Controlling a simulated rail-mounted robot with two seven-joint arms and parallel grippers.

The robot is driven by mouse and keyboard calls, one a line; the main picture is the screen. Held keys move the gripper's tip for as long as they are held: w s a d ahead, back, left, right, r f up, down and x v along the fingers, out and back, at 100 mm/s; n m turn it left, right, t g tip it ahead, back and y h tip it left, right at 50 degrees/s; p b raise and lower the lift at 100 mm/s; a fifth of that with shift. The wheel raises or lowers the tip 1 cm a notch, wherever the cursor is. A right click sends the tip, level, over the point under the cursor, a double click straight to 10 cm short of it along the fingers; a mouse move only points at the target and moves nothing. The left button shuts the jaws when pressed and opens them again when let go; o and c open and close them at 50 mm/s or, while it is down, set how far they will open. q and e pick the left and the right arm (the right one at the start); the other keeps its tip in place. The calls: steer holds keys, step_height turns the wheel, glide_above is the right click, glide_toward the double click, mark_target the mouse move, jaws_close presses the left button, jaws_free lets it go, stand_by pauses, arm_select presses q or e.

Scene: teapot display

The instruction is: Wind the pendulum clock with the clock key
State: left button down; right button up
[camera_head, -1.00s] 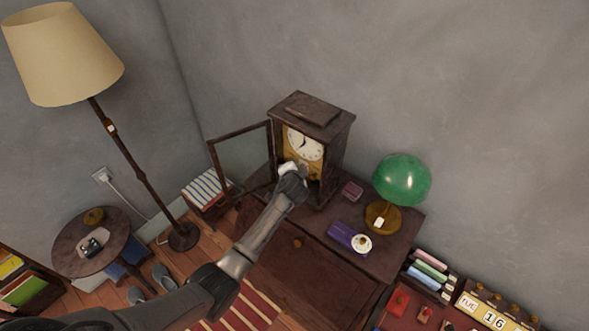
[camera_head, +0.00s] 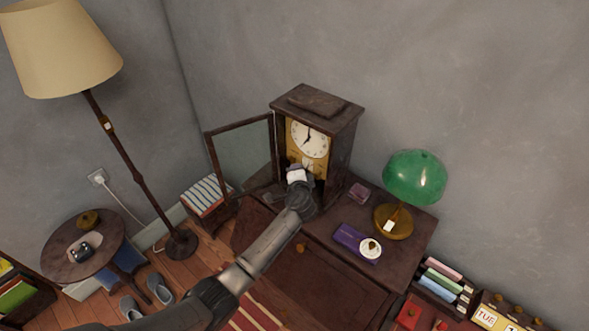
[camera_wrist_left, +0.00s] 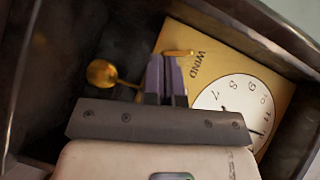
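The pendulum clock (camera_head: 341,150) stands upright on the dark cabinet, its glass door (camera_head: 243,155) swung open to the left. Its white dial (camera_head: 309,139) also shows in the left wrist view (camera_wrist_left: 238,108), rotated, beside the word WIND on the brass plate (camera_wrist_left: 212,64). The round brass pendulum bob (camera_wrist_left: 101,73) hangs inside the case. My left gripper (camera_wrist_left: 167,62) reaches into the clock front, its two fingers close together. A small brass bar, seemingly the clock key (camera_wrist_left: 179,52), shows at the fingertips, its shaft hidden. My right gripper is not in view.
A green lamp (camera_head: 414,178), a purple box with a white round item (camera_head: 371,248) and a small dark pink box (camera_head: 359,193) stand on the cabinet (camera_head: 322,272) right of the clock. A striped stool (camera_head: 206,194) and floor lamp (camera_head: 143,188) are left.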

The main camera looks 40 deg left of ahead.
arm_select(q)
steer(key=shift+a+f+m+t+y+b, duration=0.1)
steer(key=shift+f+m+t+y+b, duration=0.35)
steer(key=shift+b, duration=0.95)
steer(key=shift+a+f+m+t+y+b, duration=0.1)
steer(key=shift+m+t+y+b, duration=0.3)
steer(key=shift+b, duration=0.95)
steer(key=shift+a+f+m+t+y+b, duration=0.15)
steer(key=shift+m+t+y+b, duration=0.3)
steer(key=shift+m+b, duration=0.85)
steer(key=shift+a+m+t+b, duration=0.2)
steer(key=shift+m+t+b, duration=0.25)
steer(key=shift+b, duration=1.2)
steer(key=shift+d+f, duration=0.1)
steer(key=shift+d, duration=0.05)
